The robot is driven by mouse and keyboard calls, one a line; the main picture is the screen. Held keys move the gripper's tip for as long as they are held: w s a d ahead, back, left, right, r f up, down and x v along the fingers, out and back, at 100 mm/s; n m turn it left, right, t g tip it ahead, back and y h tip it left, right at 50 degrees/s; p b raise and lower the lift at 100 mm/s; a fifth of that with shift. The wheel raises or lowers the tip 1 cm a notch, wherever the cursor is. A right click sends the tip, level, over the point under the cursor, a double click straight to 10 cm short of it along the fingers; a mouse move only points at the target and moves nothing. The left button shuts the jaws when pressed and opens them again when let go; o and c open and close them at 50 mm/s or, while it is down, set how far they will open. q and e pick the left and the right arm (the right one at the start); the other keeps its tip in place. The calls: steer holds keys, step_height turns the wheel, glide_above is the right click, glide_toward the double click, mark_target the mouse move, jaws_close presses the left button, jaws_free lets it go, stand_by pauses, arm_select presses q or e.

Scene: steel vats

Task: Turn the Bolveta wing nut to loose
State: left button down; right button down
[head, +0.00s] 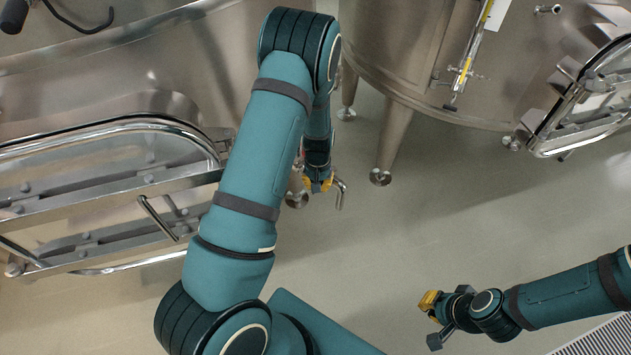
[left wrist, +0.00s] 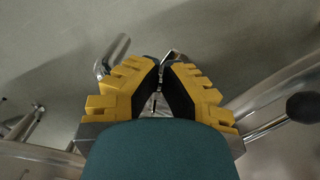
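My left gripper (left wrist: 159,66) points down toward the floor, with its yellow, dark-padded fingers slanting together. The tips close around a small bright metal part, which looks like the wing nut (left wrist: 174,56); most of it is hidden by the fingers. A bent metal piece (left wrist: 113,54) stands beside the left finger. In the head view my left gripper (head: 319,186) is partly behind my arm, beside a curved metal fitting (head: 341,191). My right gripper (head: 431,302) is at the lower right, over bare floor and away from the vats; its finger gap does not show clearly.
A large steel vat (head: 110,95) with a hatch and bar handle (head: 157,217) fills the left. Another steel vat (head: 395,50) on legs stands at the back, with a gauge tube (head: 470,50) and an open-framed hatch (head: 575,110). The floor (head: 370,240) between is clear. A black knob (left wrist: 302,106) is right of my left gripper.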

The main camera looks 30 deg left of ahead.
arm_select(q)
steer(key=n+p, duration=0.1)
steer(key=n, duration=0.2)
steer(key=w+d+n, duration=0.1)
steer(key=n, duration=0.3)
steer(key=n+p, duration=0.1)
steer(key=n, duration=0.3)
steer(key=shift+w+d+p, duration=0.3)
steer(key=shift+d, duration=0.05)
steer(key=shift+n, duration=0.3)
steer(key=c, duration=1.1)
jaws_free()
steer(key=shift+w, duration=0.1)
step_height(320, 180, up, 12)
steer(key=shift+f, duration=0.1)
